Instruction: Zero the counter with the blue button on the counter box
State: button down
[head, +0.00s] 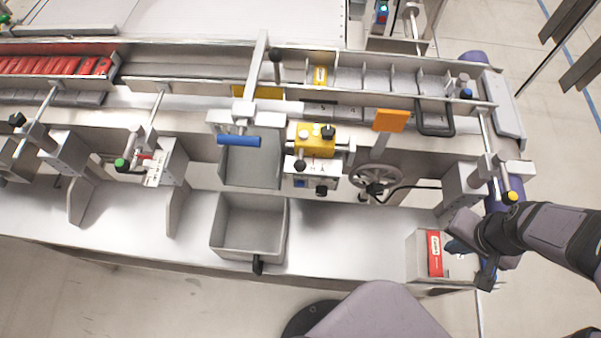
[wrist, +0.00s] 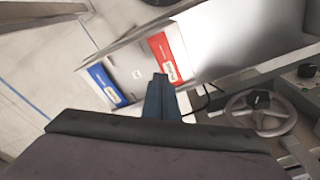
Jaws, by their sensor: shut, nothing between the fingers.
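A pale box (head: 422,246) at the front right corner of the bench looks like the counter box. Its top shows in the wrist view (wrist: 137,73), with a red labelled panel (wrist: 168,58) and a blue labelled panel (wrist: 107,84), which looks like the blue button. The red panel also shows in the head view (head: 435,254); my gripper and wrist largely hide the blue side there. My gripper (head: 453,247) is shut and empty above the box. In the wrist view its dark fingertips (wrist: 160,77) appear between the two panels, nearer the red one; contact cannot be told.
A handwheel (head: 375,183) and a white unit with black knobs (head: 300,176) stand left of my gripper. An open grey bin (head: 236,247) sits on the bench. A yellow-tipped lever (head: 511,196) stands close above my wrist. The bench front between bin and box is clear.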

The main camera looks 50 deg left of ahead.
jog(key=a+r+n+t+y+p, duration=0.1)
jog(key=a+r+n+p, duration=0.25)
jog(key=a+p, duration=0.7)
jog(key=n+t+y+p, duration=0.2)
jog(key=n+y+p, duration=0.4)
jog(key=n+p, duration=0.25)
send_near(301, 184)
jog(key=s+d+f, duration=0.3)
jog(key=s+f, duration=0.1)
jog(key=f, duration=0.3)
jog(key=shift+s+d+n+y, duration=0.15)
jog(key=shift+s+n, duration=0.35)
jog(key=shift+s+d+n+y, duration=0.15)
jog(key=shift+s+n, duration=0.35)
jog(key=shift+s, duration=0.05)
jog(key=shift+w+a+b, duration=0.1)
jog(key=shift+w+b, duration=0.05)
jog(key=shift+b, duration=0.15)
jog(key=w+a, duration=0.6)
jog(key=shift+b, duration=0.45)
jog(key=shift+w+a, duration=0.2)
jog(key=shift+w+a, duration=0.1)
